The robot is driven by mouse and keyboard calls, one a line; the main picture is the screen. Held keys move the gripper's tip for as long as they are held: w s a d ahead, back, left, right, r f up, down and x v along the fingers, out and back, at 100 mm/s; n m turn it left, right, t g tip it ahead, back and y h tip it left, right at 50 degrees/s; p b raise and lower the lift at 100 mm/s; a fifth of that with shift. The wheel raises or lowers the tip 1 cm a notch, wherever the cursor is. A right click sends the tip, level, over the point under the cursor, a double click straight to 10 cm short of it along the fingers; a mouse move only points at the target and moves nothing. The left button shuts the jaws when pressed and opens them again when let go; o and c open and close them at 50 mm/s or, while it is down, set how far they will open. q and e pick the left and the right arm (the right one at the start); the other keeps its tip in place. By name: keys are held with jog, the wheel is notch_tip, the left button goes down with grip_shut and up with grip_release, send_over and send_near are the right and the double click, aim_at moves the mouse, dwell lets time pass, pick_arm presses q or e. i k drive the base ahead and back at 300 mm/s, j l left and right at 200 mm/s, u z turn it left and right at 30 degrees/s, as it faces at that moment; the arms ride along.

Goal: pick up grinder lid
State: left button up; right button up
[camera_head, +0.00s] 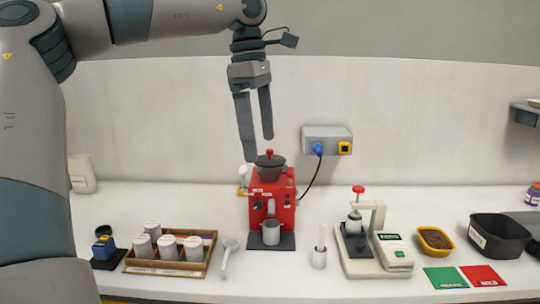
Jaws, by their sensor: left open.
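A red grinder (284,200) stands on the white counter against the back wall. On its top is a dark round lid or hopper (270,165) with a small red knob (269,152). I cannot tell where the lid ends and the hopper begins. My left gripper (257,148) is open and empty and points down. Its fingertips show just above and left of the red knob; contact cannot be seen. A grey metal cup (271,231) stands at the grinder's front. My right gripper is not in view.
A wooden tray (140,268) of white canisters and a white scoop (229,256) are left of the grinder. A blue plug (318,149) with a black cable sits behind. A press device (374,247), a yellow bowl (435,240) and a black bin (497,236) stand right.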

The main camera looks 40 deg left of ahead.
aim_at(269, 160)
jog(key=i+j, duration=0.5)
jog(key=j, duration=0.15)
jog(key=i+j, duration=0.45)
jog(key=j, duration=0.15)
